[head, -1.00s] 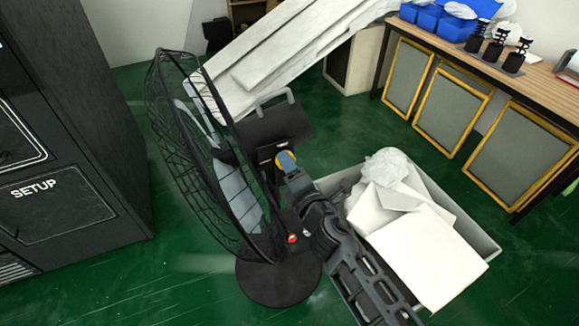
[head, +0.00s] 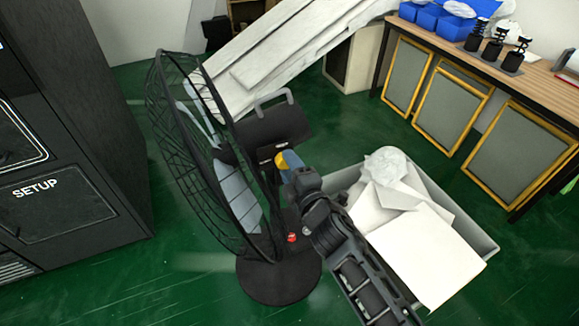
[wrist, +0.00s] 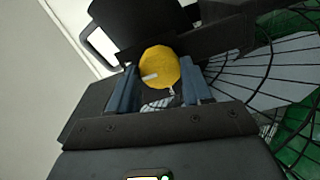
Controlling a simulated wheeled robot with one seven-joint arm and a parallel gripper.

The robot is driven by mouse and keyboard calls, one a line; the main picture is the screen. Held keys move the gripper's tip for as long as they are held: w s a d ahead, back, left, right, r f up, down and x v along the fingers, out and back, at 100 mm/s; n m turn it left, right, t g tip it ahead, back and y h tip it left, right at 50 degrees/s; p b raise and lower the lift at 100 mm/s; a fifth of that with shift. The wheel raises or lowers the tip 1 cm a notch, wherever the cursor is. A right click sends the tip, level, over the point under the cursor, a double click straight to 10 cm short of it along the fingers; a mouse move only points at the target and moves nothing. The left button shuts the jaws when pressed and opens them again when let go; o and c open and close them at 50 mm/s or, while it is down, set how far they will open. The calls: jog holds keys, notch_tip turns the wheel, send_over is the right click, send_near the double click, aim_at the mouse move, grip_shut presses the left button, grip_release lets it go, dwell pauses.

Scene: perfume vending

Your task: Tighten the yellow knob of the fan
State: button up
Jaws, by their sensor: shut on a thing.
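The black fan (head: 205,155) stands on its round base on the green floor, left of centre in the head view. Its yellow knob (head: 281,160) is on the side of the neck, below the motor housing (head: 273,125). In the wrist view the yellow knob (wrist: 159,68) shows its face with a pale mark, between the two blue fingers of my gripper (wrist: 155,90). My gripper also shows in the head view (head: 288,160), reaching the knob from the right. It is shut on the knob. The fingers partly hide the knob in the head view.
A red button (head: 292,237) is low on the fan's stand. A grey bin (head: 478,232) with white papers stands right of the fan. A dark cabinet (head: 75,130) is on the left. A workbench (head: 530,75) is at the back right.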

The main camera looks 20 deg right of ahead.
jog(key=shift+d+f, duration=0.1)
jog(key=o, duration=1)
jog(key=shift+o, duration=0.2)
jog(key=s+b, duration=0.1)
jog(key=s, duration=0.6)
jog(key=shift+s+r, duration=0.3)
jog(key=shift+s, duration=0.1)
